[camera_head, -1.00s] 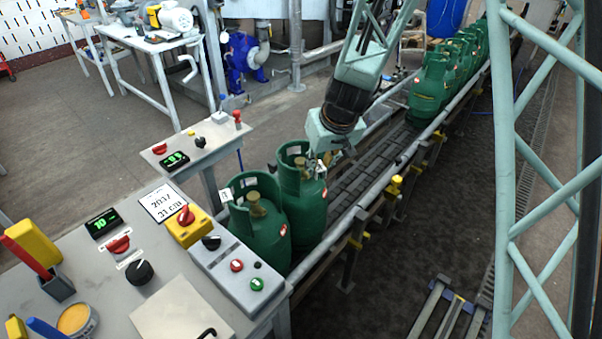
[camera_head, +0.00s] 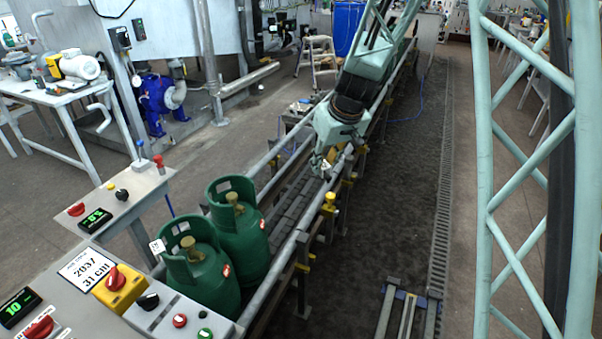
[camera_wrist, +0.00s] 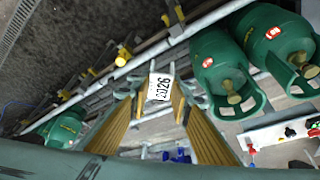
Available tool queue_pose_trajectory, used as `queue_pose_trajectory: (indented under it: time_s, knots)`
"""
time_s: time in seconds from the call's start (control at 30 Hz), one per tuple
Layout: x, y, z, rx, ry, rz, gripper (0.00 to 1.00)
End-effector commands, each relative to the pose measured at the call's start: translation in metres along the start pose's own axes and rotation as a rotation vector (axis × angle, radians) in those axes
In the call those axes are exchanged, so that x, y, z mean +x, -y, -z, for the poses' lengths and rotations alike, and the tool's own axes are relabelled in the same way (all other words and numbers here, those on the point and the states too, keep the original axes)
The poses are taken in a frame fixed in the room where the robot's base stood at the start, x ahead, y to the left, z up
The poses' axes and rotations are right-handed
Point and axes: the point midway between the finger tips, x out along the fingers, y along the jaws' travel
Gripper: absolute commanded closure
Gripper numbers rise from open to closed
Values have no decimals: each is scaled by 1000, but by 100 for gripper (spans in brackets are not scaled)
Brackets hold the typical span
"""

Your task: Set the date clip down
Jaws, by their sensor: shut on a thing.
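My gripper (camera_head: 326,168) hangs over the conveyor, beyond the two near cylinders and apart from them. In the wrist view its fingers (camera_wrist: 159,92) are shut on a white date clip (camera_wrist: 160,86) that reads 2026. The clip is not clear in the head view. Two green gas cylinders stand upright on the conveyor, a nearer one (camera_head: 203,272) and a farther one (camera_head: 243,235). They also show at the right of the wrist view, one (camera_wrist: 222,72) beside the other (camera_wrist: 277,42). A small white tag (camera_head: 157,246) shows at the nearer cylinder's collar.
The conveyor (camera_head: 287,207) has rails and yellow fittings along its side. A control desk (camera_head: 75,316) with knobs and a sign (camera_head: 88,269) reading 2037 stands at lower left. Another green cylinder (camera_wrist: 65,127) shows in the wrist view. The floor (camera_head: 390,200) right of the conveyor is largely clear.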

Motion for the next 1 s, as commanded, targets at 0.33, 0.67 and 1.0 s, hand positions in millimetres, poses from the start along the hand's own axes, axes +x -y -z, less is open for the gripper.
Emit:
queue_pose_trajectory:
  time_s: [0.33,0.67,1.0]
  knots:
    - [-26,-76,-12,58,2,-28,88]
    - [-35,-101,-18,77,3,-38,88]
    - [-35,-101,-18,77,3,-38,88]
